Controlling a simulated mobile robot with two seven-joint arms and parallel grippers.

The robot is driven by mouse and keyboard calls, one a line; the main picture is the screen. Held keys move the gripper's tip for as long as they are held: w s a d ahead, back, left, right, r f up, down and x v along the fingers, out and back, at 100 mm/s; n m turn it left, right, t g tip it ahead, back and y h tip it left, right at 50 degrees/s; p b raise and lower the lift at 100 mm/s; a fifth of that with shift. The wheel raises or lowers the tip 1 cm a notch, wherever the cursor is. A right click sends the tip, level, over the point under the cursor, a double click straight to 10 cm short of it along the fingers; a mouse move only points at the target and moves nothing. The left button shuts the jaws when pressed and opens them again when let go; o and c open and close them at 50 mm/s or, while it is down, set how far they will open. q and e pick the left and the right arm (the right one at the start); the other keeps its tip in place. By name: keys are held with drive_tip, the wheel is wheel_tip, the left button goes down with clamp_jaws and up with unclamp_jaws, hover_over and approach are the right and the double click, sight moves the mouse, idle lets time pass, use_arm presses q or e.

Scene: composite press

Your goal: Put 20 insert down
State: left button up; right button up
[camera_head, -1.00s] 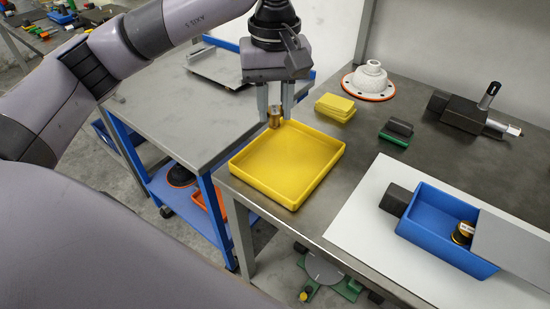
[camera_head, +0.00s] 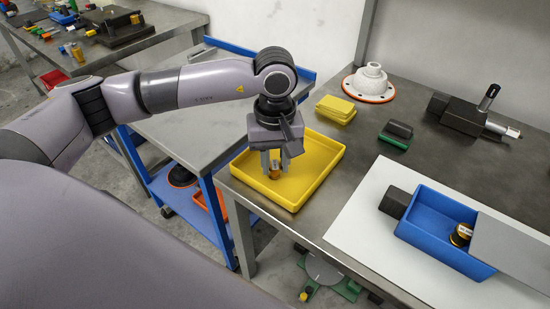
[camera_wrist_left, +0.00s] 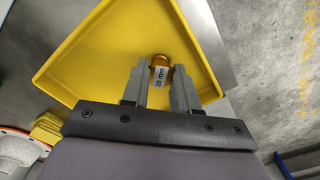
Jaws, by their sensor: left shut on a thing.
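The 20 insert (camera_head: 274,172) is a small gold cylinder. In the left wrist view the insert (camera_wrist_left: 160,72) shows a white label reading "20 mm". My left gripper (camera_head: 275,170) is shut on it, with one finger on each side. The gripper is low over the yellow tray (camera_head: 325,172), inside its rim in the head view. The tray (camera_wrist_left: 95,50) also fills much of the left wrist view and looks otherwise empty. I cannot tell whether the insert touches the tray floor. My right gripper is not in view.
A blue box (camera_head: 440,245) holding a dark and gold cylinder (camera_head: 461,234) stands at the right on a white sheet (camera_head: 352,220). Yellow blocks (camera_head: 335,108), green and black blocks (camera_head: 396,133) and a white flanged part (camera_head: 369,80) stand behind the tray.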

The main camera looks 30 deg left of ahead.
sight(275, 165)
use_arm(q)
drive_tip(key=shift+f, duration=0.15)
drive_tip(key=o, duration=0.9)
drive_tip(key=shift+o, duration=0.2)
drive_tip(key=shift+r, duration=0.25)
wheel_tip(275, 165, up, 12)
drive_tip(key=b, duration=0.1)
drive_tip(key=shift+f, duration=0.1)
